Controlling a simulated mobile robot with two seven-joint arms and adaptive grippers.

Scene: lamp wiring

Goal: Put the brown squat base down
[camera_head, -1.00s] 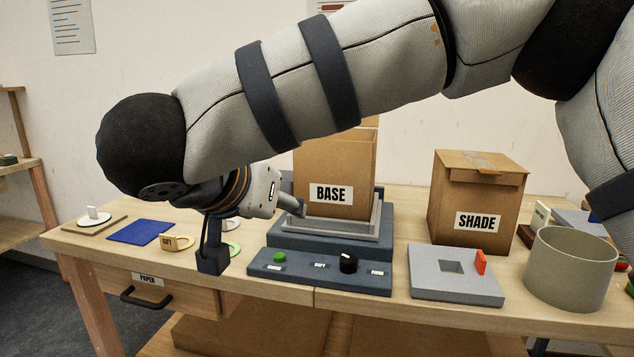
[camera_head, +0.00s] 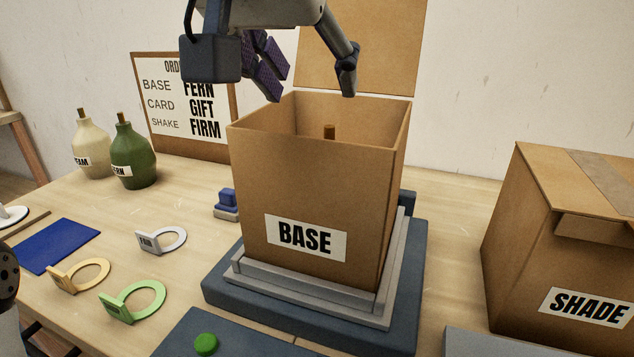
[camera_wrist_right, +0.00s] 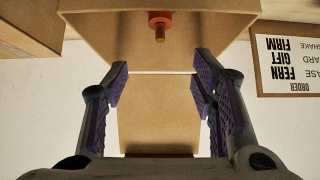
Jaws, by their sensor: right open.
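My right gripper (camera_head: 307,84) is open above the open cardboard box labelled BASE (camera_head: 252,180). Its fingers also show spread and empty in the right wrist view (camera_wrist_right: 160,88). Inside the box, a brown peg (camera_head: 329,131) stands up. In the right wrist view the same peg (camera_wrist_right: 160,33) rises from a reddish-brown round top (camera_wrist_right: 159,17), apart from the fingers. The rest of that piece is hidden by the box walls. My left gripper is not in view.
The BASE box sits in a grey tray (camera_head: 262,284) on a dark blue stand (camera_head: 222,294). A SHADE box (camera_head: 531,235) is at right. A cream bottle (camera_head: 91,150), green bottle (camera_head: 134,160) and order board (camera_head: 185,142) stand behind. Ring tags lie left.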

